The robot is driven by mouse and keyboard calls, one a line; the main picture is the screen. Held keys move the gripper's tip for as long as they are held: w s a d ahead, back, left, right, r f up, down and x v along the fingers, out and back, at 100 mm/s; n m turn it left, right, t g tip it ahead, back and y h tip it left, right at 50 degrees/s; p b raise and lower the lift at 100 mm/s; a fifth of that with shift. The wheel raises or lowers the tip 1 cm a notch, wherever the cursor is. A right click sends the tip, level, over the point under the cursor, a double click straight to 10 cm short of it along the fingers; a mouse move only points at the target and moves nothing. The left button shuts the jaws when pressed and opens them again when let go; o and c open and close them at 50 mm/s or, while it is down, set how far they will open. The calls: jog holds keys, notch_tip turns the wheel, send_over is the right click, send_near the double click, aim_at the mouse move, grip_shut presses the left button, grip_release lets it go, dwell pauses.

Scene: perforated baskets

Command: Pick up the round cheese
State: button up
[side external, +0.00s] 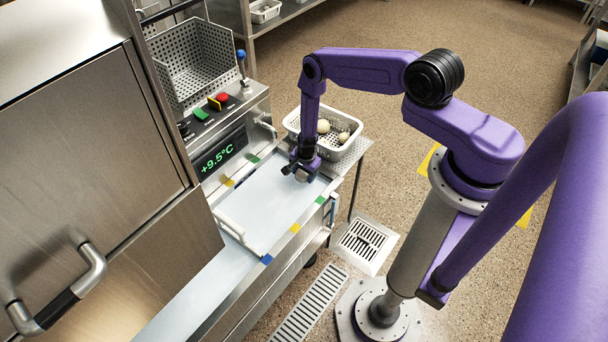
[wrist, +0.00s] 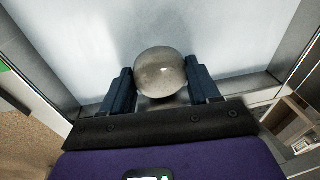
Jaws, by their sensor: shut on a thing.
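The round cheese (wrist: 160,72) is a pale, greyish rounded piece between the two dark blue fingers of my gripper (wrist: 161,88) in the wrist view. My gripper is shut on it, with a finger against each side. In the side external view my gripper (side external: 302,172) is low over the far end of the pale work surface (side external: 262,205). The cheese is mostly hidden there by the gripper. I cannot tell whether it touches the surface.
A white perforated basket (side external: 352,149) with pale rounded pieces (side external: 323,126) stands just behind my gripper. A metal perforated basket (side external: 195,65) stands at the upper left, by a control panel (side external: 220,152) reading +9.5°C.

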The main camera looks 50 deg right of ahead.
notch_tip(320, 180, up, 10)
jog(key=a, duration=1.9)
jog(key=w+d+r+n+y, duration=0.1)
jog(key=d+r+n, duration=0.2)
jog(key=r, duration=0.4)
jog(key=w+d+r+n, duration=0.2)
jog(key=d+r+n, duration=0.2)
jog(key=r, duration=0.4)
jog(key=s+d+r+n+y, duration=0.1)
jog(key=s+d+r+n, duration=0.45)
jog(key=r, duration=0.25)
jog(key=s+d+r+n+y, duration=0.1)
jog(key=s+d+r+n, duration=0.4)
jog(key=r, duration=0.4)
jog(key=m+h, duration=0.1)
jog(key=m, duration=0.5)
send_over(303, 173)
jog(key=w+d, duration=0.4)
jog(key=d, duration=0.3)
notch_tip(303, 173, down, 11)
jog(key=shift+w+d+f+m+h, duration=0.15)
jog(key=shift+w+d+f+m, duration=0.8)
jog(key=shift+f, duration=3.15)
jog(key=shift+w+d+f+m+h, duration=0.2)
jog(key=shift+w+d+f+m, duration=0.8)
jog(key=shift+f, duration=3.15)
jog(key=shift+w+d+f+m+h, duration=0.15)
jog(key=shift+w+d+f+m, duration=0.8)
jog(key=shift+f, duration=3.15)
